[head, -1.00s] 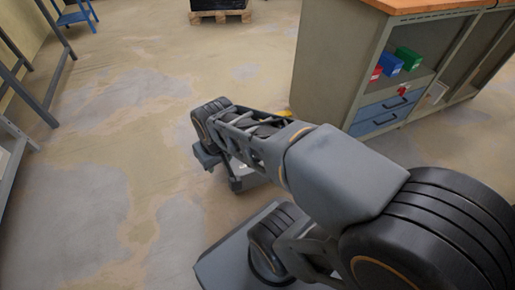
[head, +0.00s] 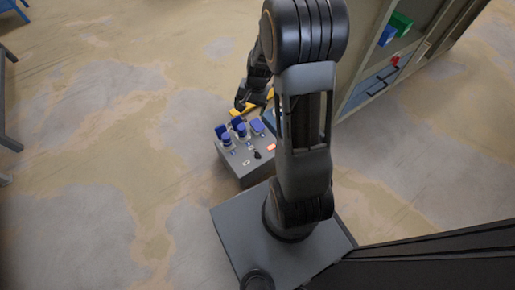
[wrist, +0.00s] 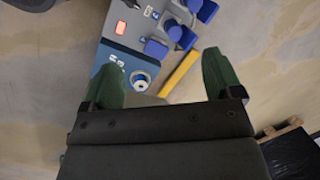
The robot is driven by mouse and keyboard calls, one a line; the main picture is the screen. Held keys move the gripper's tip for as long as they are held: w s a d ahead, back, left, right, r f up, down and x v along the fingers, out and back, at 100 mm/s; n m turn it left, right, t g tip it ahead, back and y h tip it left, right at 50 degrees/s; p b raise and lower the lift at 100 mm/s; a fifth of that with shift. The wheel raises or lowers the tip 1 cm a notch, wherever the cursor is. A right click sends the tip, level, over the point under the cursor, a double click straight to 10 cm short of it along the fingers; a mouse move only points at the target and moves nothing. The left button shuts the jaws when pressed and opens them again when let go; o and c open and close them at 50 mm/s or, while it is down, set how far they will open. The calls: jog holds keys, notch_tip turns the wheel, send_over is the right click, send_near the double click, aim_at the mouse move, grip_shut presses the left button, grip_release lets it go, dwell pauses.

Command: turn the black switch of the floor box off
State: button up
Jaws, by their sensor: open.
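The floor box (head: 238,166) is a grey box on the floor, with several blue socket lids and plugs on its top. A small black switch (head: 257,155) sits on its top near the front right, beside an orange-red piece (head: 271,148). My gripper (head: 241,104) is above the far side of the box, partly hidden by my arm. In the wrist view its green fingers (wrist: 163,80) are apart with nothing between them. The box top (wrist: 138,32) lies beyond them. The black switch is at the upper edge there and hard to make out.
A yellow bar (head: 250,103) lies along the far side of the box; it also shows in the wrist view (wrist: 180,74). A cabinet (head: 352,62) with drawers stands to the right. The floor left of the box is clear.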

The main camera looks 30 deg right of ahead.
jog(key=d+f+m+y+p, duration=0.15)
jog(key=d+f+m, duration=0.35)
jog(key=f, duration=0.6)
jog(key=m+p, duration=0.2)
jog(key=m, duration=0.1)
send_near(257, 153)
jog(key=shift+g+y, duration=0.3)
jog(key=shift+y, duration=0.05)
jog(key=b+x, duration=0.1)
jog(key=x, duration=0.1)
jog(key=b+x, duration=0.1)
jog(key=x, duration=0.2)
jog(key=b+x, duration=0.2)
jog(key=shift+w+d+f, duration=0.25)
jog(key=shift+d+f, duration=0.05)
jog(key=shift+f, duration=0.15)
jog(key=shift+a+f, duration=0.3)
jog(key=shift+f, duration=0.35)
jog(key=c, duration=0.9)
